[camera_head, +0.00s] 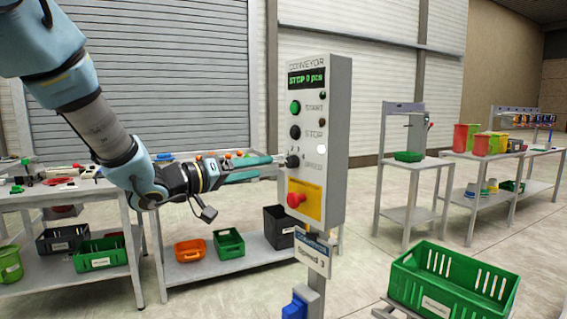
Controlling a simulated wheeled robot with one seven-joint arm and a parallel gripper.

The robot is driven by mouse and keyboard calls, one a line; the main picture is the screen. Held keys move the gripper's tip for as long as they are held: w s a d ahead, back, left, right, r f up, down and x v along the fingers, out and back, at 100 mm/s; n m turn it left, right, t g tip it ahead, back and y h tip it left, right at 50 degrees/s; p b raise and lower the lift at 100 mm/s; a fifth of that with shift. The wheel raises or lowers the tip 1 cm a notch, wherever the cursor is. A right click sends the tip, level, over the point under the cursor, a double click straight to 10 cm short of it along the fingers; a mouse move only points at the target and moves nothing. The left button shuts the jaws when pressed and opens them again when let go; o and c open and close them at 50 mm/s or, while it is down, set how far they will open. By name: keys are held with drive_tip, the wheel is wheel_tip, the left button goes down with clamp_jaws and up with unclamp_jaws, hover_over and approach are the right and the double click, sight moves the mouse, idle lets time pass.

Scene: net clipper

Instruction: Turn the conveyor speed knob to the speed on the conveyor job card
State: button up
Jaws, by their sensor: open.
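The conveyor control box (331,160) stands upright on a post in the middle of the view. Its display (306,79) reads "STOP 0 pcs". The black speed knob (292,161) sits below the stop button, marked "SPEED"; the number it points to is too small to tell. The job card (313,254) hangs under the box and reads "Speed 3". My gripper (279,165) comes in from the left with its fingertips at or just short of the knob; I cannot tell whether they touch it. The gripper is open.
A green start button (295,107), a black stop button (295,132) and a red emergency button (296,199) share the panel, close around the knob. A green crate (400,281) stands front right. Workbenches with bins stand behind on the left and right. Floor between is clear.

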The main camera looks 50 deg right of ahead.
sight(288, 163)
drive_tip(key=d, duration=0.2)
drive_tip(key=d+p, duration=0.1)
drive_tip(key=d, duration=0.2)
drive_tip(key=s+d, duration=0.1)
drive_tip(key=d, duration=0.2)
drive_tip(key=shift+d+p, duration=0.15)
drive_tip(key=shift+p, duration=0.25)
drive_tip(key=shift+c, duration=0.3)
clamp_jaws()
